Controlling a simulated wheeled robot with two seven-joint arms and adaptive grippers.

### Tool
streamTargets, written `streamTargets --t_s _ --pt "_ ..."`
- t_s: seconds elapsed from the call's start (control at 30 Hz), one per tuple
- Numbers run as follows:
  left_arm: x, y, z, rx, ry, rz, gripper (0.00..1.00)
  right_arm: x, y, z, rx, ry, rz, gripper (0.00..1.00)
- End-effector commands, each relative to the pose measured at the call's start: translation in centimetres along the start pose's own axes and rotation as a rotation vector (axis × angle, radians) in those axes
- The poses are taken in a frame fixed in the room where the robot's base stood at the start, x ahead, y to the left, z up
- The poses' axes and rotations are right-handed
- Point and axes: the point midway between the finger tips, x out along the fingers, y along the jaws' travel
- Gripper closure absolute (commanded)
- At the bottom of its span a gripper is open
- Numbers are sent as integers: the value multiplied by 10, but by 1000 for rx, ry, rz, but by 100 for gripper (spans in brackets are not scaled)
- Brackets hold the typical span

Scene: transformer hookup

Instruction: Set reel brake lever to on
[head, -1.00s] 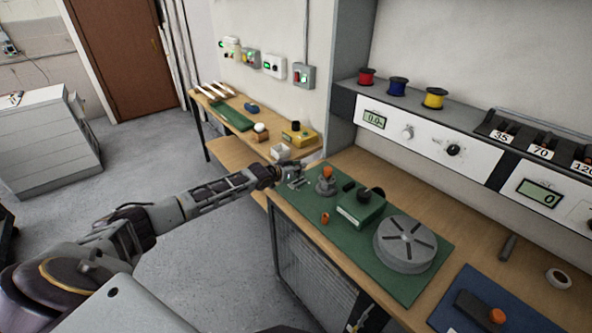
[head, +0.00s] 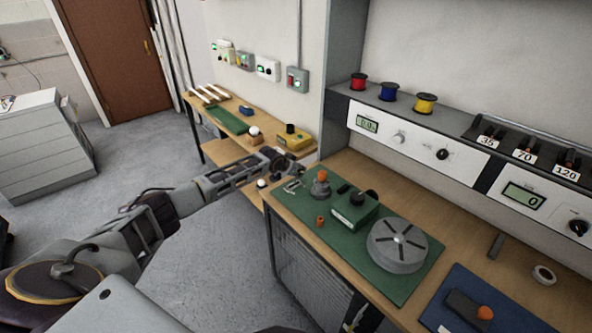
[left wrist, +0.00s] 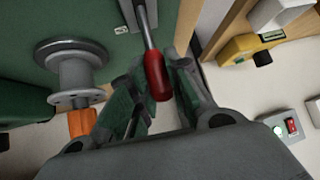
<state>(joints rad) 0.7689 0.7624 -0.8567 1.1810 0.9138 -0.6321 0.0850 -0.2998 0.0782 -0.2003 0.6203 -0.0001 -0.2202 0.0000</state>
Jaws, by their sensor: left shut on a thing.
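My left gripper (head: 283,164) is at the far left end of the green mat (head: 352,262) on the workbench. In the left wrist view its fingers (left wrist: 160,92) are on both sides of a lever's red handle (left wrist: 156,76), and they are shut on it. The lever's grey metal shaft (left wrist: 146,28) runs up to a grey bracket at the top. The bracket (head: 294,187) shows on the mat in the head view, where the gripper hides the handle. A dark part at the bottom edge of the head view may be my right gripper; its jaws cannot be made out.
Beside the gripper stands a grey pedestal (head: 320,188) with an orange top. Further right are a green box (head: 354,212) with a black knob and a grey slotted drum (head: 398,246). A yellow box (head: 294,137) stands on the side shelf behind.

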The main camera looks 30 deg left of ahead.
Motion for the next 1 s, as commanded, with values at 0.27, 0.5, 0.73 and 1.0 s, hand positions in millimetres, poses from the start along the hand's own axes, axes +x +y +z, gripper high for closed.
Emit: streamTargets --t_s 0.27,0.5,0.73,1.0 --pt "9 3 -6 20 -120 -10 100 -4 1 0 0 0 1 52" --pt "14 3 -6 32 -192 -17 100 -4 2 0 -1 0 2 52" --pt "17 4 -6 39 -221 -21 100 -4 3 0 -1 0 3 52" --pt "17 3 -6 40 -226 -21 100 -4 3 0 -1 -1 3 52"
